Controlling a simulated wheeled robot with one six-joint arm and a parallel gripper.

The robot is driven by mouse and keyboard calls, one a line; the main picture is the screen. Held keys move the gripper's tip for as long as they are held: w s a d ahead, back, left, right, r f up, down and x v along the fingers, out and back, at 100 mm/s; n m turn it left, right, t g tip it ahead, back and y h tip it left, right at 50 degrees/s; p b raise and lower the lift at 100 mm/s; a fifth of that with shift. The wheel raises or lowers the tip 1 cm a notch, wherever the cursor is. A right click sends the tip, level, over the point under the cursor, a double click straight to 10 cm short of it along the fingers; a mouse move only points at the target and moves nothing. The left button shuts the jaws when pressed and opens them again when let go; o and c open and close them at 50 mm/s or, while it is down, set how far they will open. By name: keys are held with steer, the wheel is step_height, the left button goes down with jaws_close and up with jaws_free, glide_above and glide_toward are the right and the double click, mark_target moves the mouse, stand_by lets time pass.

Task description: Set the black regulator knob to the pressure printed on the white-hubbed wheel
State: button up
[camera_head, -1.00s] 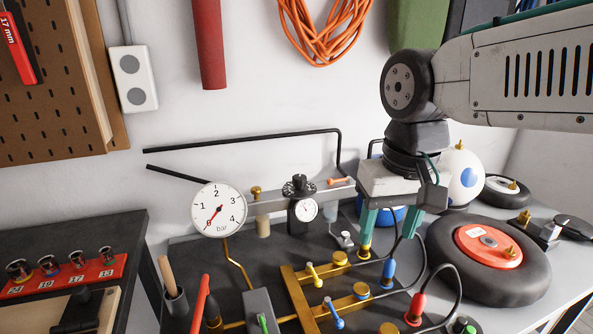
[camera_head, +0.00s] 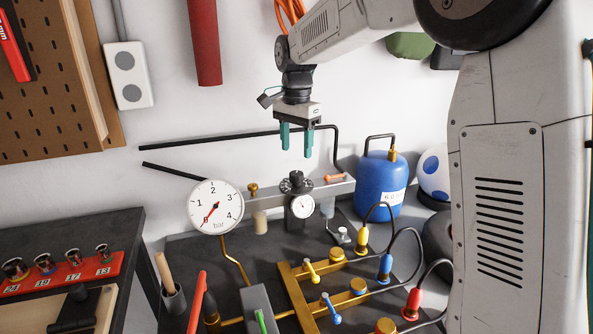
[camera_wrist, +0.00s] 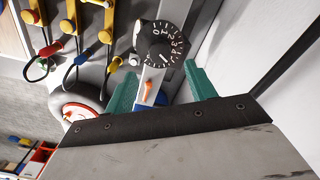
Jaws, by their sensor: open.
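The black regulator knob (camera_head: 296,183) stands on top of the regulator, above a small white dial, on the grey bar. In the wrist view the knob (camera_wrist: 165,48) shows a printed scale with numbers from 0 up. My gripper (camera_head: 296,151) is open and empty, pointing down just above the knob, apart from it. In the wrist view its green fingers (camera_wrist: 160,78) are spread, with the knob beyond them. The white-hubbed wheel is hidden behind my arm in the head view, so its printed pressure cannot be read.
A large bar gauge (camera_head: 215,207) stands left of the regulator, its red needle near 0. A blue tank (camera_head: 380,186) stands to the right. An orange-handled valve (camera_head: 335,178) and brass fitting (camera_head: 253,190) flank the knob. Black pipes (camera_head: 235,139) run along the wall behind.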

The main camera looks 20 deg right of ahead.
mark_target(296, 173)
step_height(296, 173, down, 8)
steer(key=shift+r, duration=0.25)
steer(key=c, duration=1)
